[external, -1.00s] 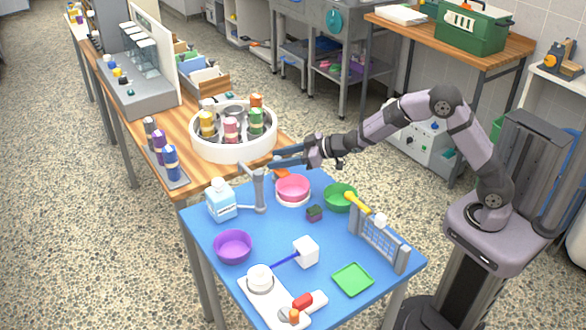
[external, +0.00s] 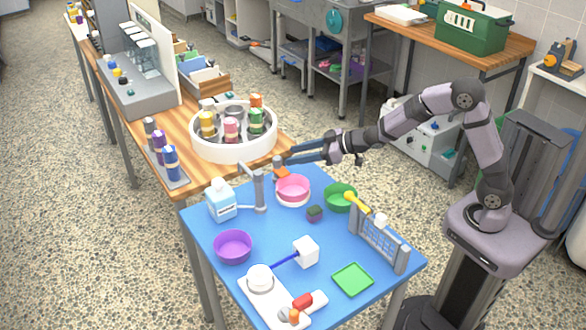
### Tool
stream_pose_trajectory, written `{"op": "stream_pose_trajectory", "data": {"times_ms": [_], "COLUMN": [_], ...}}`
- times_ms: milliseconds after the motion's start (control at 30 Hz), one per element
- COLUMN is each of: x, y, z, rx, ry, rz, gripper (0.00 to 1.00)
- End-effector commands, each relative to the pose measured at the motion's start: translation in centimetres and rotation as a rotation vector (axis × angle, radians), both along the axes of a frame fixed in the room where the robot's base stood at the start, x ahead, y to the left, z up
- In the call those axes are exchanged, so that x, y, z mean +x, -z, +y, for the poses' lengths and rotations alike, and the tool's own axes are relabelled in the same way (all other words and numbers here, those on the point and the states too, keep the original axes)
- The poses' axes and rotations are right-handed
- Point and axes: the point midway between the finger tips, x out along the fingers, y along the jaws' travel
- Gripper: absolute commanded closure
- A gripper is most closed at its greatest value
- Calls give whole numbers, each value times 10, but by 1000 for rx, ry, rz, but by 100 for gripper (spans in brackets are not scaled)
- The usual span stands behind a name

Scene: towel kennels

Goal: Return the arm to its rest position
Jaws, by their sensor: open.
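My gripper (external: 288,157) is open and empty, with its long dark fingers pointing left. It is in the air near the back edge of the blue table (external: 275,222), close to the end of the wooden bench (external: 190,178). A small orange and grey object (external: 281,173) shows just below the fingertips, behind the pink bowl (external: 292,188). I cannot tell how far the fingertips are from it. My arm reaches in from the right, raised and bent.
A round white carousel (external: 232,150) with several coloured bottles stands left of my fingers. A grey post (external: 260,190), green bowl (external: 340,196), yellow-handled tool (external: 357,202) on a grey rack (external: 379,243) and purple bowl (external: 233,245) stand on the blue table. Air above the table's front is clear.

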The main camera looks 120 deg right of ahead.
Motion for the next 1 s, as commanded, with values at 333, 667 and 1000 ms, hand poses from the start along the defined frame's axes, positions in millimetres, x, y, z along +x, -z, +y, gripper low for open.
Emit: {"op": "stream_pose_trajectory", "data": {"times_ms": [333, 667, 1000], "x": [27, 70, 0], "y": [-13, -38, -48], "z": [39, 230, 429], "rx": [29, 166, 309], "ry": [-45, -297, -653], "rz": [72, 413, 808], "gripper": [57, 57, 57]}}
